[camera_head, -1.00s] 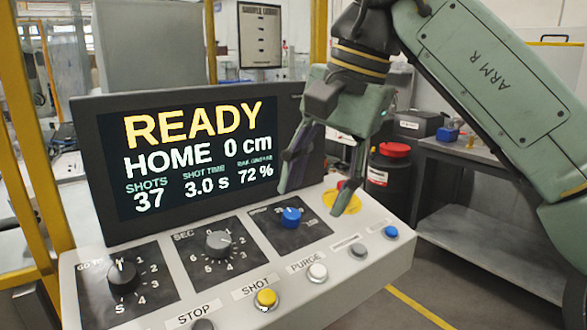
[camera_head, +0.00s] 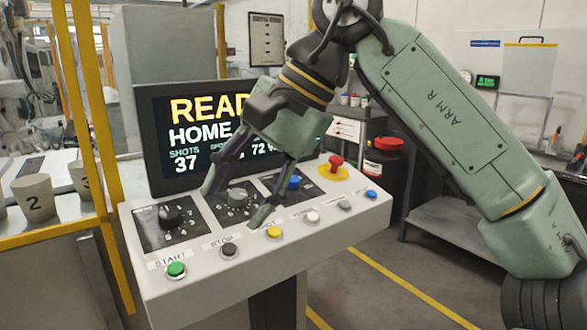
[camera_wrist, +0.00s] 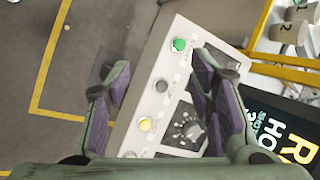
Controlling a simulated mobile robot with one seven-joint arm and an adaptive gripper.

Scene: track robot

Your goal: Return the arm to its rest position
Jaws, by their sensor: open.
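My green arm (camera_head: 450,115) reaches in from the right of the head view, bent at the elbow. My gripper (camera_head: 236,206) hangs over the control panel (camera_head: 290,240), fingers pointing down and spread apart, with nothing between them. It hides part of the screen (camera_head: 175,130) and stands in front of the knobs. In the wrist view my gripper (camera_wrist: 160,90) has its two purple-padded fingers wide apart, with the panel face below. I cannot tell the exact gap between the fingertips and the panel.
The panel carries a green start button (camera_head: 176,269), a yellow button (camera_head: 274,232), a blue knob (camera_head: 293,182) and a red mushroom button (camera_head: 336,163). Yellow guard posts (camera_head: 100,120) and numbered cups (camera_head: 35,198) stand left. A grey bench (camera_head: 450,225) is at right. Floor between is clear.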

